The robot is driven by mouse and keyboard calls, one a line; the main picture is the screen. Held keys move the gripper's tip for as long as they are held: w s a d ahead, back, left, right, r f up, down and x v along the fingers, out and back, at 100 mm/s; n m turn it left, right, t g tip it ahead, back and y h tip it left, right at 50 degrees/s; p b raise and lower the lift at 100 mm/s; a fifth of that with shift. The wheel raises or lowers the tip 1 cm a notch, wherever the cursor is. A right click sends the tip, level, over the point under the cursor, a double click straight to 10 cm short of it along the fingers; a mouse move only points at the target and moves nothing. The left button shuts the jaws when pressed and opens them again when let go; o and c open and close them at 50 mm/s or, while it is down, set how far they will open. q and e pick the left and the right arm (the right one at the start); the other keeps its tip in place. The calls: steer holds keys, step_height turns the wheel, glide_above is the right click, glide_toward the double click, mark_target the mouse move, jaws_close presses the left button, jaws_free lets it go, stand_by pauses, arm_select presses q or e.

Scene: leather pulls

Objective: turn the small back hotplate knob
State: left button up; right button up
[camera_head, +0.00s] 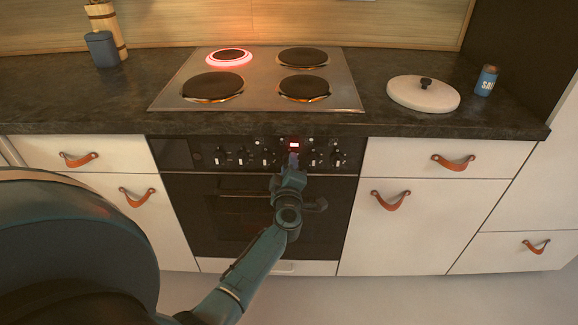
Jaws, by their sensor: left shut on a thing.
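The black control panel (210,156) on the oven front carries a row of small knobs with pale marks. My left gripper (293,160) is at the panel, just below the small red display (294,144), and is shut on a knob there. The fingers hide that knob, so I cannot tell how far it is turned. The back left hotplate (229,56) is small and has a glowing red ring around it. The front left hotplate (213,86), back right hotplate (303,57) and front right hotplate (303,88) are dark. My right gripper is not in view.
The oven door handle (240,193) runs below the panel, partly behind my left arm. Drawers with leather pulls (454,162) flank the oven.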

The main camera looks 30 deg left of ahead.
arm_select(q)
steer(key=n, duration=0.2)
steer(key=shift+d+f+n, duration=0.1)
steer(key=shift+n, duration=1)
steer(key=shift+n+b, duration=0.3)
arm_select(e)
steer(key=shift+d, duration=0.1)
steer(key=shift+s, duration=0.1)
arm_select(q)
steer(key=o, duration=0.9)
steer(key=shift+o, duration=0.2)
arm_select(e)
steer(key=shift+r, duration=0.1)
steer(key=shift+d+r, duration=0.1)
